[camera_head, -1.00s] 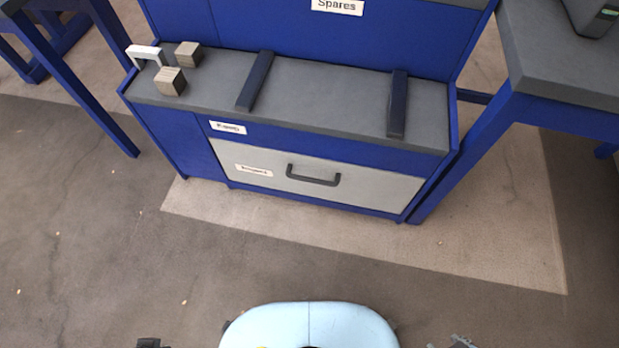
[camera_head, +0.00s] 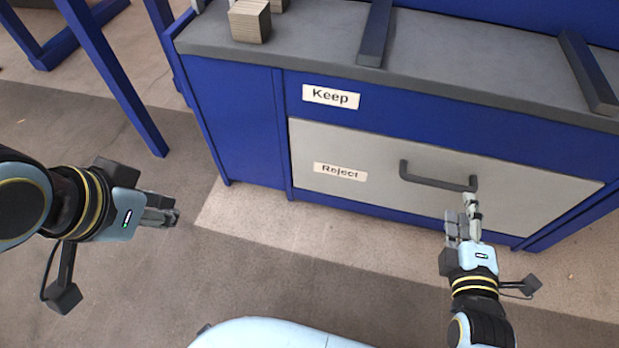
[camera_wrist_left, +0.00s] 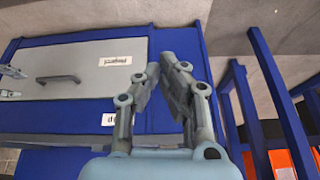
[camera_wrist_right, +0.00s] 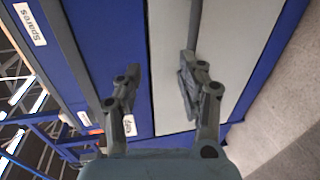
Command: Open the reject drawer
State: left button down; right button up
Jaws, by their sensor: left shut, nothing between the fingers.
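The reject drawer (camera_head: 380,205) is a pale grey front with a "Reject" label in the blue cabinet, and it looks flush and closed. Its dark bar handle (camera_head: 436,182) is right of the label; it also shows in the left wrist view (camera_wrist_left: 58,79). My right gripper (camera_head: 462,215) is in front of the drawer at the handle's right end. In the right wrist view its fingers are spread, with the handle (camera_wrist_right: 191,20) near the right fingertip; I cannot tell whether they touch. My left gripper (camera_head: 172,210) is shut and empty, left of the cabinet, away from the drawer.
A "Keep" label (camera_head: 331,97) is on the blue panel above the drawer. A wooden block (camera_head: 250,21) and dark rails (camera_head: 376,35) are on the grey cabinet top. A blue frame leg (camera_head: 112,80) stands at left. The floor before the drawer is clear.

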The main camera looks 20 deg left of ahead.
jog(key=b, duration=0.4)
send_near(441, 187)
pick_arm(q)
notch_tip(441, 187, down, 12)
jog(key=s+t+b, duration=0.1)
jog(key=t+b, duration=0.3)
jog(key=t, duration=0.1)
pick_arm(e)
jog(key=shift+w+a+f, duration=0.1)
jog(key=shift+w+f, duration=0.25)
jog(key=shift+w, duration=1.4)
jog(key=shift+w+f, duration=0.35)
jog(key=shift+w, duration=1.45)
jog(key=shift+w+a+f, duration=0.1)
jog(key=shift+w+f, duration=0.25)
jog(key=shift+w, duration=1.4)
grip_shut()
